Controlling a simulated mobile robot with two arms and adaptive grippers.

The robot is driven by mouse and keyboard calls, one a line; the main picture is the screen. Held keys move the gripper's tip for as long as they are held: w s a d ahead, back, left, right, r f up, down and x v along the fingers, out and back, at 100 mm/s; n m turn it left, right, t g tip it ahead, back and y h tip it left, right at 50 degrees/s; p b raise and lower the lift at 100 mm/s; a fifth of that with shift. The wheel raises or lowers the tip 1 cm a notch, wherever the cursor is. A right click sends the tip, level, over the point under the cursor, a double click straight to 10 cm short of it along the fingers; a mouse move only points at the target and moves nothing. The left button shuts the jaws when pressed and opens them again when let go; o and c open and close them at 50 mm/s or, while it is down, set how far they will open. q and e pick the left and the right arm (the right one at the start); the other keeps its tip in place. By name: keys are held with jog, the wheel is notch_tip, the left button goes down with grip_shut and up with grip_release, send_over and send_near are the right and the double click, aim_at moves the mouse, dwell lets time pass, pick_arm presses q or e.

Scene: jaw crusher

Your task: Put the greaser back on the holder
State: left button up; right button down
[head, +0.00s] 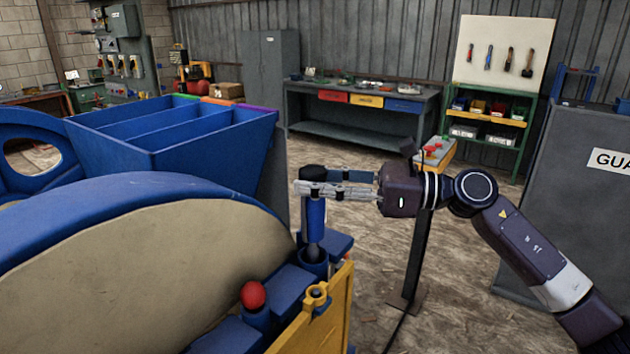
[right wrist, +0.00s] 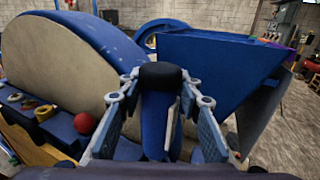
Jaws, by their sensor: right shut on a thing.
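The greaser (head: 316,217) is a blue cylinder with a black cap, upright in the head view. My right gripper (head: 312,188) reaches in from the right and is shut around its upper part, just below the cap. In the right wrist view the greaser (right wrist: 157,120) stands between the two fingers of my right gripper (right wrist: 160,88). The greaser's lower end is over or in a dark round blue socket (head: 313,257) on the blue machine; I cannot tell which. A yellow bracket with a ring (head: 316,293) is nearer the camera; I cannot tell which one is the holder. My left gripper is out of view.
A red ball-shaped knob (head: 253,295) stands close by on the blue machine, left of the yellow bracket. The big beige-faced wheel (head: 150,275) fills the left. A control post with red buttons (head: 432,155) stands behind my right arm. Blue bins (head: 180,150) stand behind.

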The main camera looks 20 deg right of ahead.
aim_at(315, 214)
jog(key=shift+f+b, duration=2.95)
jog(key=shift+f, duration=0.15)
jog(key=c, duration=1.3)
grip_release()
jog(key=shift+f, duration=0.2)
jog(key=v, duration=1.2)
jog(key=shift+r, duration=0.1)
